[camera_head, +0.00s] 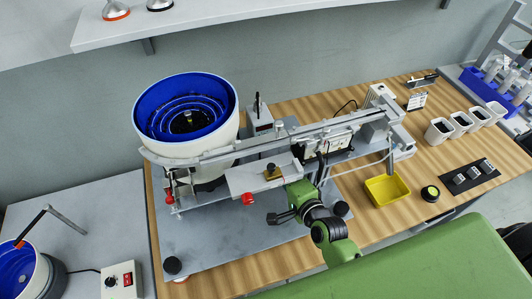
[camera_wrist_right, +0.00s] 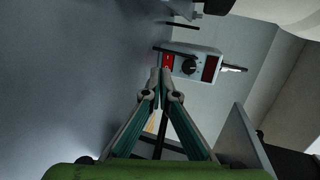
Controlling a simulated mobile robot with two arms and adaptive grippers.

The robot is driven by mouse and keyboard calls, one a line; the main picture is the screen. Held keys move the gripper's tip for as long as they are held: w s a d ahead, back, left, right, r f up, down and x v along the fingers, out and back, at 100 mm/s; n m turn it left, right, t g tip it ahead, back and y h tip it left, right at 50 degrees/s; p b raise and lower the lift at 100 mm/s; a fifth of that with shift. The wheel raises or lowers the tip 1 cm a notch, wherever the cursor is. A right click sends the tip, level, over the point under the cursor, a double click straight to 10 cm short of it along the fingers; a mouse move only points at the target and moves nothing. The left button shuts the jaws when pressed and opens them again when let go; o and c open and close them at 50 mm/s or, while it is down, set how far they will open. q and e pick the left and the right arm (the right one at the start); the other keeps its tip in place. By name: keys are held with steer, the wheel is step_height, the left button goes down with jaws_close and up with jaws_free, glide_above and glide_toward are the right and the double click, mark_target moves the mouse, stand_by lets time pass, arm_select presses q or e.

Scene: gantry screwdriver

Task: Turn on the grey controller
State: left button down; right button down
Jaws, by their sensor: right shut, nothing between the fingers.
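The grey controller (camera_head: 262,122) stands upright on the bench behind the feeder rail, right of the blue-lined bowl. In the right wrist view the controller (camera_wrist_right: 205,52) appears turned sideways, with a red switch (camera_wrist_right: 168,61), a black knob (camera_wrist_right: 189,66) and a dark red display (camera_wrist_right: 209,68). My right gripper (camera_head: 274,217) is in front of the rail in the head view, pointing left. In the right wrist view its fingers (camera_wrist_right: 165,75) are shut and empty, tips appearing just beside the red switch. Contact cannot be told. My left gripper is not in view.
A bowl feeder (camera_head: 187,110) and a long rail (camera_head: 300,137) lie around the gripper. Another controller (camera_head: 121,280) with a red switch sits on the left table. A yellow tray (camera_head: 386,190) and several white cups stand at the right. Bare wood (camera_head: 245,282) shows in front.

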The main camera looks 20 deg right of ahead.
mark_target(264, 154)
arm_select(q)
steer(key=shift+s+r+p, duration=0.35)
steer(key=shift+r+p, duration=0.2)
arm_select(e)
steer(key=x, duration=0.5)
steer(key=r+x, duration=0.1)
steer(key=x, duration=0.2)
steer(key=shift+w, duration=0.1)
steer(key=shift+w+a+r, duration=0.2)
steer(key=shift+w+a, duration=0.05)
steer(key=shift+w, duration=0.2)
steer(key=shift+s+d, duration=0.1)
steer(key=shift+s, duration=0.1)
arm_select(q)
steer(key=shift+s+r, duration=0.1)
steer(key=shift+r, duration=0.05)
arm_select(e)
steer(key=shift+f, duration=0.1)
